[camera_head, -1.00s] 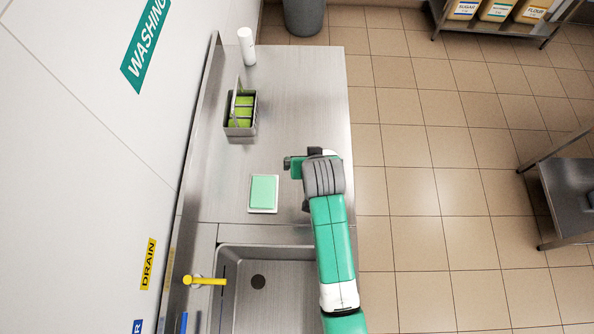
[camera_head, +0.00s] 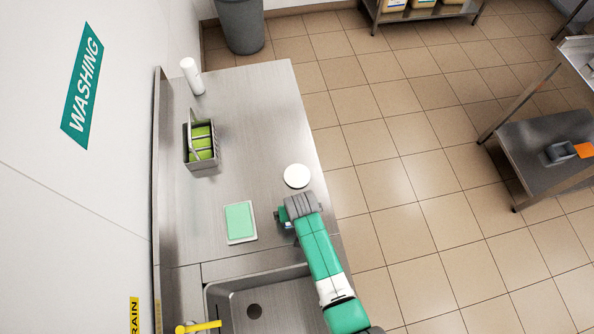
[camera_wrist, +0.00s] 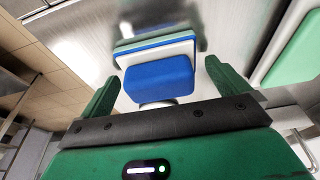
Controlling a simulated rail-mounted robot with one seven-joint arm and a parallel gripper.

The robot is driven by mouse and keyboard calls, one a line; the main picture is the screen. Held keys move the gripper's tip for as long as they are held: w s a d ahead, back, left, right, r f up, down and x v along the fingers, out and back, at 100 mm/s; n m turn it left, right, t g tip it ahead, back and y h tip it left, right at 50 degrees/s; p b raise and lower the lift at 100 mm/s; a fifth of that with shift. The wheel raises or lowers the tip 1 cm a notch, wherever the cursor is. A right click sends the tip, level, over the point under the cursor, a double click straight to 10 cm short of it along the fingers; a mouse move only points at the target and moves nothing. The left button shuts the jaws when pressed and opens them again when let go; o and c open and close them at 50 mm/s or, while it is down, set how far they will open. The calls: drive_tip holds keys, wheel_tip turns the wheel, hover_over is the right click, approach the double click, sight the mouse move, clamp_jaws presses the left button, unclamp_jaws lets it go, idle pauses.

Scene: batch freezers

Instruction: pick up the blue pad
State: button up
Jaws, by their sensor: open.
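In the wrist view the blue pad (camera_wrist: 158,78) is a thick block with a white layer and a thin greenish strip behind it. It lies between the two green fingers of my gripper (camera_wrist: 163,88), with gaps on both sides. The gripper is open and does not touch the pad visibly. In the head view my gripper (camera_head: 283,215) is over the steel counter (camera_head: 240,95), just right of the mint green pad. The blue pad is mostly hidden there by my gripper and arm.
The mint green pad (camera_head: 239,221) lies on a white tray beside my gripper. A white disc (camera_head: 297,176) is close beyond it. A caddy with green sponges (camera_head: 201,143) and a white bottle (camera_head: 192,77) stand farther back. The sink (camera_head: 262,297) is in front.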

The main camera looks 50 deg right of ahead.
drive_tip(key=shift+w+f, duration=0.1)
drive_tip(key=shift+f, duration=0.2)
drive_tip(key=c, duration=1)
drive_tip(key=shift+r, duration=0.1)
drive_tip(key=shift+r, duration=0.6)
drive_tip(key=shift+w+v, duration=0.25)
drive_tip(key=shift+v, duration=0.9)
drive_tip(key=s+a, duration=0.2)
drive_tip(key=s, duration=0.2)
drive_tip(key=s+a+r, duration=0.1)
drive_tip(key=s+a, duration=0.2)
drive_tip(key=s, duration=0.2)
drive_tip(key=s+a, duration=0.3)
drive_tip(key=s, duration=0.1)
drive_tip(key=shift+s+a+r, duration=0.15)
drive_tip(key=shift+s+r, duration=0.1)
